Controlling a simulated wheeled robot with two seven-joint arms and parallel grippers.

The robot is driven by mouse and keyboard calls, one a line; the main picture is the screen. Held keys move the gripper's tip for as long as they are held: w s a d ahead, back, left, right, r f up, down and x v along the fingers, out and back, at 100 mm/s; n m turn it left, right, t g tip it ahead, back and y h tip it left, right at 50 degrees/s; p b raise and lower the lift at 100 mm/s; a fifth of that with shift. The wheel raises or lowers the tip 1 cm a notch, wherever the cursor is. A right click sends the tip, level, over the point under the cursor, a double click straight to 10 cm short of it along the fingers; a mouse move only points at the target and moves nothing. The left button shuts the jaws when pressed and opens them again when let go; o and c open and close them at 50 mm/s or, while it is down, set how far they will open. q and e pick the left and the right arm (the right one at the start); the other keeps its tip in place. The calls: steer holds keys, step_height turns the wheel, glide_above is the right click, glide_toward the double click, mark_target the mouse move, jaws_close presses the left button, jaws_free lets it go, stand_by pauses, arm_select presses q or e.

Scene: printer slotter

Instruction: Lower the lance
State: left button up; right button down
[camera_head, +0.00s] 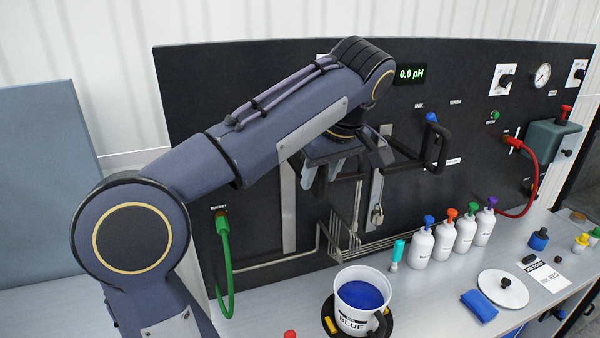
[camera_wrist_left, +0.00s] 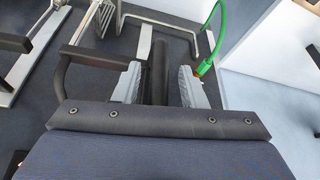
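My left gripper (camera_head: 324,172) hangs in front of the dark panel, fingers pointing down. In the left wrist view its two grey fingers (camera_wrist_left: 158,86) stand apart, and a dark bar (camera_wrist_left: 160,60) shows between them with gaps on both sides. A black loop handle (camera_head: 436,148) with a bar reaching left toward the gripper sticks out from the panel; I cannot tell if it belongs to the lance. Thin metal rods (camera_head: 357,210) hang below the gripper, and which part is the lance is unclear. A white bucket marked BLUE (camera_head: 345,312) holds blue liquid below. My right gripper is out of view.
Several white bottles (camera_head: 443,245) with coloured tops stand right of the bucket. A green hose (camera_head: 226,265) hangs at left, a red hose (camera_head: 528,185) at right. A white lid (camera_head: 490,291) and blue cloth (camera_head: 479,305) lie on the bench.

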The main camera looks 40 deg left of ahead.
arm_select(q)
steer(key=shift+a+f, duration=0.2)
steer(key=shift+f, duration=0.05)
steer(key=shift+d, duration=0.1)
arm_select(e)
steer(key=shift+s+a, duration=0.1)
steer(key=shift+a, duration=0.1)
arm_select(q)
steer(key=shift+w+d, duration=0.1)
jaws_close()
